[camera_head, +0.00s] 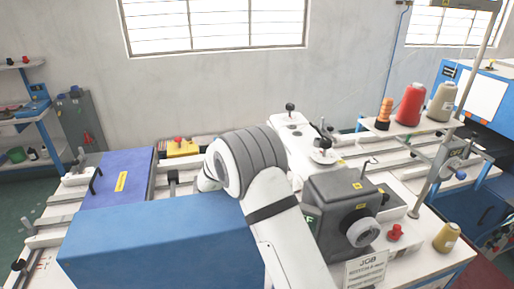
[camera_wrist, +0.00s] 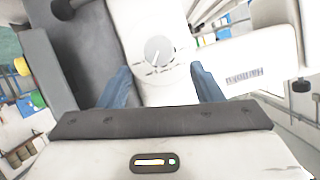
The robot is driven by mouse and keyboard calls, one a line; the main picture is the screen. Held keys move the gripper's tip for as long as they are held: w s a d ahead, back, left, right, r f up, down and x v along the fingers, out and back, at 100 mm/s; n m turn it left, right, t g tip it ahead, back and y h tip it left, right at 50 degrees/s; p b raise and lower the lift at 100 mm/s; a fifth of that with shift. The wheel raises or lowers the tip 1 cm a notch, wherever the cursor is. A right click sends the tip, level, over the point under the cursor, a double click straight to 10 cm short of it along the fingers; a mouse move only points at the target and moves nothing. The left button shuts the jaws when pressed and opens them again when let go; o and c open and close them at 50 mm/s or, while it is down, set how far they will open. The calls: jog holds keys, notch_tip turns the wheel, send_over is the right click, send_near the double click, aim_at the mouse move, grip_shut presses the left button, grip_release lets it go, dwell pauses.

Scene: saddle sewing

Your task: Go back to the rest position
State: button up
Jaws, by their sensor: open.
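My gripper (camera_wrist: 162,84) is open in the wrist view, with its two blue fingers spread apart and nothing seen between them. Beyond the fingers is a white machine surface with a round dial (camera_wrist: 157,50) and dark lettering to its right. In the head view my white and grey arm reaches over the middle of the bench and hides the gripper. The sewing machine (camera_head: 345,208), with a dark grey housing and a hand wheel, stands just right of my arm.
A large blue block (camera_head: 160,245) lies left of my arm, with a purple-blue panel (camera_head: 115,180) behind it. Red (camera_head: 410,105), orange and beige thread spools stand at the back right. A beige cone (camera_head: 446,238) and printed sign (camera_head: 366,270) are at the front right.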

jog(key=w+d+r+n+t+y, duration=0.2)
jog(key=w+r+n+t+y, duration=0.35)
jog(key=r, duration=0.55)
jog(key=s+a+r+n+t+y+b, duration=0.2)
jog(key=s+r+n+t+y, duration=0.25)
jog(key=r+y, duration=0.35)
jog(key=s+d+f+n+g, duration=0.2)
jog(key=s+f+g, duration=0.1)
jog(key=s, duration=0.8)
jog(key=s+d+f+n+g+b, duration=0.1)
jog(key=s+d+f+n+g, duration=0.2)
jog(key=s, duration=0.8)
jog(key=s+d+f+n+g, duration=0.2)
jog(key=s+f+g, duration=0.1)
jog(key=s, duration=0.9)
jog(key=shift+d+g+b, duration=0.25)
jog(key=shift+g+b, duration=0.15)
jog(key=shift+g, duration=0.4)
jog(key=shift+s+f+h, duration=0.1)
jog(key=shift+h, duration=0.15)
